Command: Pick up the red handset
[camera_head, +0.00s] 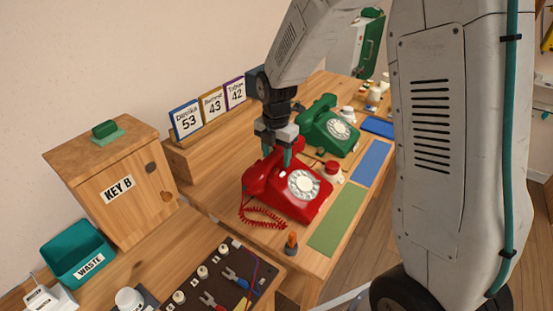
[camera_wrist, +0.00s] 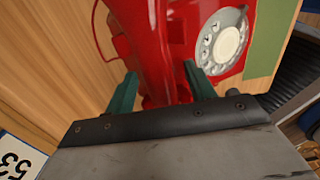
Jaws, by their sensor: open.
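The red dial phone (camera_head: 308,194) sits on the wooden desk, with its red handset (camera_head: 262,172) on the left side of its body and a coiled cord hanging in front. My gripper (camera_head: 278,157) points down over the handset. In the wrist view, my gripper (camera_wrist: 158,90) has its two teal fingers apart, one on each side of the red handset (camera_wrist: 150,45). I cannot tell whether the fingers touch it. The white dial (camera_wrist: 224,42) shows to the right.
A green dial phone (camera_head: 328,130) stands behind the red one. A green mat (camera_head: 336,222) and a blue mat (camera_head: 371,162) lie to the right. A small orange-topped item (camera_head: 291,241) stands near the front edge. Number cards (camera_head: 212,104) stand at the back left.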

